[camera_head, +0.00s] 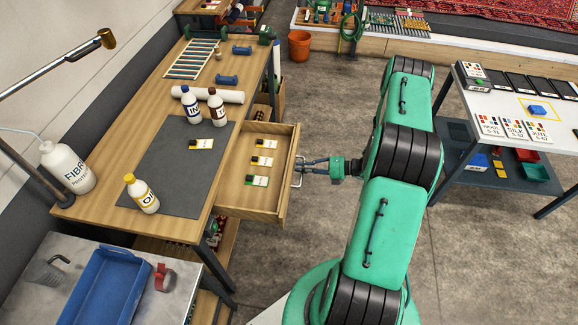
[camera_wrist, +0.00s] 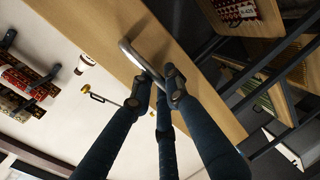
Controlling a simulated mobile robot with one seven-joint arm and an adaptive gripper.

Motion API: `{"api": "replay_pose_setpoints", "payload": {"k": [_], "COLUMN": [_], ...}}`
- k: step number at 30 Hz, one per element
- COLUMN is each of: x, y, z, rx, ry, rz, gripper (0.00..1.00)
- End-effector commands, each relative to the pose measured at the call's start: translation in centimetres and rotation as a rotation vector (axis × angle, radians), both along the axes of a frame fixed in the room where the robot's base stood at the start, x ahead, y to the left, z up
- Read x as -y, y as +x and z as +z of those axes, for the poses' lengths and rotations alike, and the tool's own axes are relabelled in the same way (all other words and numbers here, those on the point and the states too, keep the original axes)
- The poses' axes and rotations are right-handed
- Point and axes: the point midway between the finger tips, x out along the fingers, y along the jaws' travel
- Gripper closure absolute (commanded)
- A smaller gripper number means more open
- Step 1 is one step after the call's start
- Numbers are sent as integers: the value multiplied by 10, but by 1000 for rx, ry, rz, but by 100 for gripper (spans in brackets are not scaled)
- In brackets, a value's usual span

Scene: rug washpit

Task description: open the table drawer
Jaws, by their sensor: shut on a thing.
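The table drawer (camera_head: 266,190) is pulled out from the right side of the wooden table (camera_head: 108,213). Inside it lie a few small cards with coloured ends. My gripper (camera_head: 300,168) is at the drawer front, shut on the metal drawer handle. In the wrist view my gripper (camera_wrist: 163,88) has its dark fingers around the handle (camera_wrist: 134,52), which is fixed to the wooden drawer front (camera_wrist: 175,40). Part of the handle is hidden by the fingers.
Bottles (camera_head: 143,194) and a grey mat (camera_head: 172,172) are on the tabletop. A white worktable (camera_head: 520,107) with samples stands at right. A blue tray (camera_head: 106,287) is at lower left. An orange bucket (camera_head: 299,45) stands behind. Floor right of the drawer is partly clear.

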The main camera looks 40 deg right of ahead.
Motion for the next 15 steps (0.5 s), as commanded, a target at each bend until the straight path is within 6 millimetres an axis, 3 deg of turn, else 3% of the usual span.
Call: {"api": "replay_pose_setpoints", "payload": {"k": [6, 15], "x": [10, 11], "y": [-12, -13], "z": [-2, -2], "rx": [-4, -4], "ry": [1, 1], "rz": [0, 1], "gripper": [100, 100]}}
